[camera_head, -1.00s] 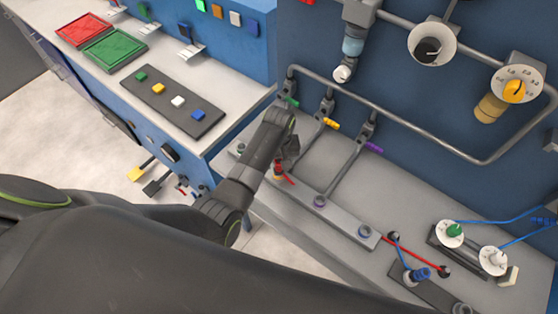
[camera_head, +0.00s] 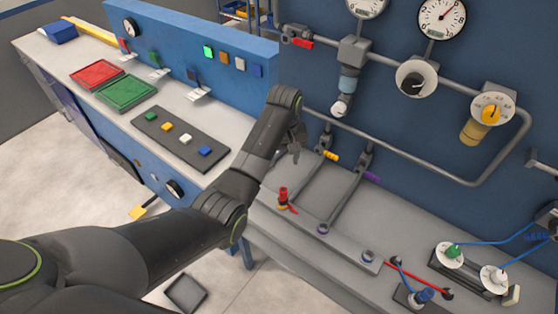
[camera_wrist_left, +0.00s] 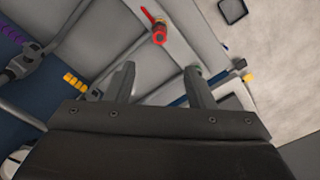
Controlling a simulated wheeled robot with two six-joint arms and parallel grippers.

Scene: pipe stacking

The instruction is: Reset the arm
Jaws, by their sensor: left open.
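My left gripper (camera_head: 296,146) is in the middle of the head view, above the right-hand bench and in front of the blue panel. Its two fingers (camera_wrist_left: 160,84) show apart and empty in the left wrist view. A red-handled fitting (camera_head: 283,198) stands on the bench rail below the gripper, apart from it. It also shows in the left wrist view (camera_wrist_left: 159,32), beyond the fingers. My right gripper is not in view.
Pipes with a yellow handle (camera_head: 331,156) and a purple handle (camera_head: 371,177) run up the panel. A button board (camera_head: 179,136), a red tray (camera_head: 97,73) and a green tray (camera_head: 126,93) lie on the left bench. Gauges and a curved pipe (camera_head: 450,176) stick out at the right.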

